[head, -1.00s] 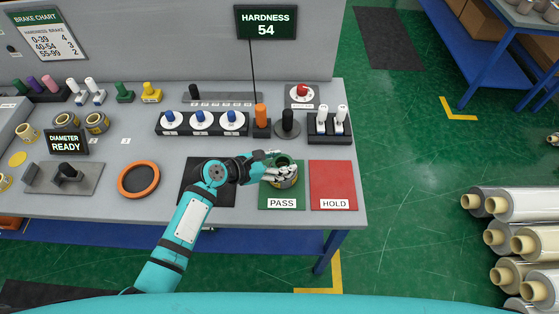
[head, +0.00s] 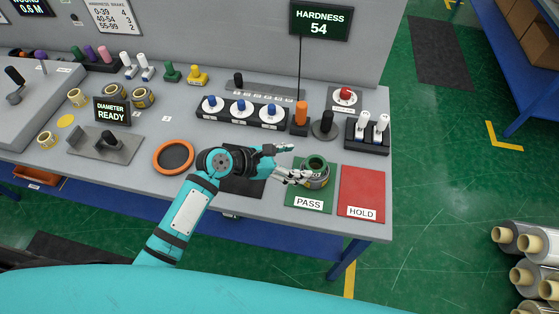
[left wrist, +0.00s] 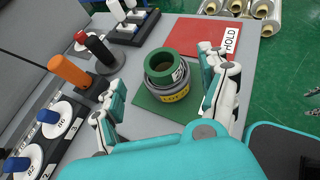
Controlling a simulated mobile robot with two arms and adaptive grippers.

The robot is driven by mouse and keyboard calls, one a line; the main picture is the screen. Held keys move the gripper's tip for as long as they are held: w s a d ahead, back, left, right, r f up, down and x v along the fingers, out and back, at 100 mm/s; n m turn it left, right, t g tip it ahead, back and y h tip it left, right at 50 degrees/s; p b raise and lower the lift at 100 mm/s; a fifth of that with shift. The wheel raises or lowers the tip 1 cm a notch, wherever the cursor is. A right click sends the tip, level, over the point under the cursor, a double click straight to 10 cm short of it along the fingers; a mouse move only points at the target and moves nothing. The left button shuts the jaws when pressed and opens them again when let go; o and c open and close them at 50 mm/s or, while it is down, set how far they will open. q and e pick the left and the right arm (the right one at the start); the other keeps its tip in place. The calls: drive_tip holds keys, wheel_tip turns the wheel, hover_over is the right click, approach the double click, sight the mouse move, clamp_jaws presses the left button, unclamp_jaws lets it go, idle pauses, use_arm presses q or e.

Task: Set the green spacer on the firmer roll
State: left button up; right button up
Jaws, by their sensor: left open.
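The green spacer (head: 316,162), a short ring, sits on top of a wrapped roll (head: 320,182) with a dark side and yellow label. The roll stands on the green PASS mat (head: 297,192). In the left wrist view the spacer (left wrist: 166,68) looks upright and roughly centred on the roll (left wrist: 172,98). My left gripper (head: 287,163) is open just left of the roll. In the left wrist view its fingers lie either side of the roll, visibly apart from the spacer. Small pale parts at that view's right edge may be my right gripper (left wrist: 311,112); its state is unclear.
The hardness display (head: 319,20) reads 54. The red HOLD mat (head: 362,188) is empty. An orange post (head: 300,113) and black knob (head: 325,125) stand behind the roll. An orange-rimmed dish (head: 174,157) and several other rolls (head: 143,98) lie left.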

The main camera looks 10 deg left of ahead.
use_arm(q)
drive_tip(key=shift+v, duration=2.55)
